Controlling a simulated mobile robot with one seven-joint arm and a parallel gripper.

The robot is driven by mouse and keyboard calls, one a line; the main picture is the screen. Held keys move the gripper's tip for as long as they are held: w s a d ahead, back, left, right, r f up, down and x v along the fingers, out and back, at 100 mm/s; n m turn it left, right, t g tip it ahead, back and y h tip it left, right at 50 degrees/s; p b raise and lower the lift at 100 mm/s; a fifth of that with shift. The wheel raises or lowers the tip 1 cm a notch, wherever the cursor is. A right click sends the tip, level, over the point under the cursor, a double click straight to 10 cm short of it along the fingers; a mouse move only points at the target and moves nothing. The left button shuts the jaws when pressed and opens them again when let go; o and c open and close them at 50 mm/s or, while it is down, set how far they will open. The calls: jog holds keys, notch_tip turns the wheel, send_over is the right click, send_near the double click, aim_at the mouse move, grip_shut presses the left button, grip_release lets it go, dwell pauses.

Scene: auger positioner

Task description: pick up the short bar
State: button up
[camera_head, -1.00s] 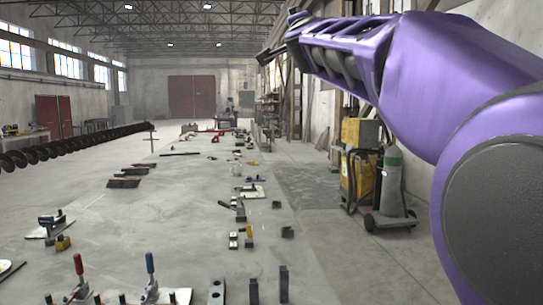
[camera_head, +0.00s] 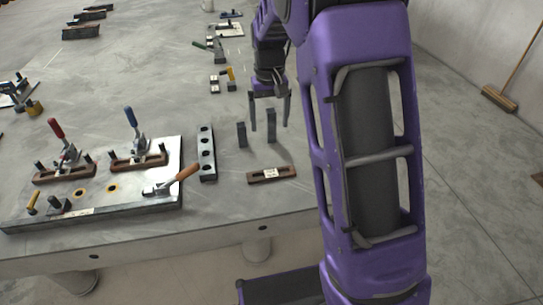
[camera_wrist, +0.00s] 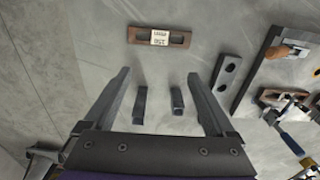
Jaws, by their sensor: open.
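My gripper (camera_head: 269,127) is open and empty, pointing down above the table's right part. Two dark grey upright bars stand near it: a shorter one (camera_head: 241,134) on the left and a taller one (camera_head: 271,125) on the right. In the wrist view both bars, one (camera_wrist: 140,105) and the other (camera_wrist: 177,100), appear between my spread fingers (camera_wrist: 159,74). A brown slotted bar (camera_head: 256,177) with a white label lies flat near the table's front edge; it also shows beyond the fingertips in the wrist view (camera_wrist: 140,34). The frames do not settle which is the short bar.
A grey bar with holes (camera_head: 207,160) lies left of the upright bars. A fixture plate (camera_head: 120,206) with red- and blue-handled toggle clamps lies farther left. Small tools lie behind my gripper. The table's front edge (camera_head: 215,232) is close to the brown bar.

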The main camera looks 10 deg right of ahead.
jog(key=b, duration=0.1)
send_over(271, 173)
jog(key=f, duration=1.2)
jog(key=shift+w+f, duration=0.2)
jog(key=shift+w, duration=0.1)
jog(key=shift+s+f+b, duration=0.15)
jog(key=shift+f+b, duration=0.05)
jog(key=shift+f, duration=1.1)
jog(key=shift+s+f+b, duration=0.15)
jog(key=shift+f+b, duration=0.05)
jog(key=shift+f, duration=1.1)
grip_shut()
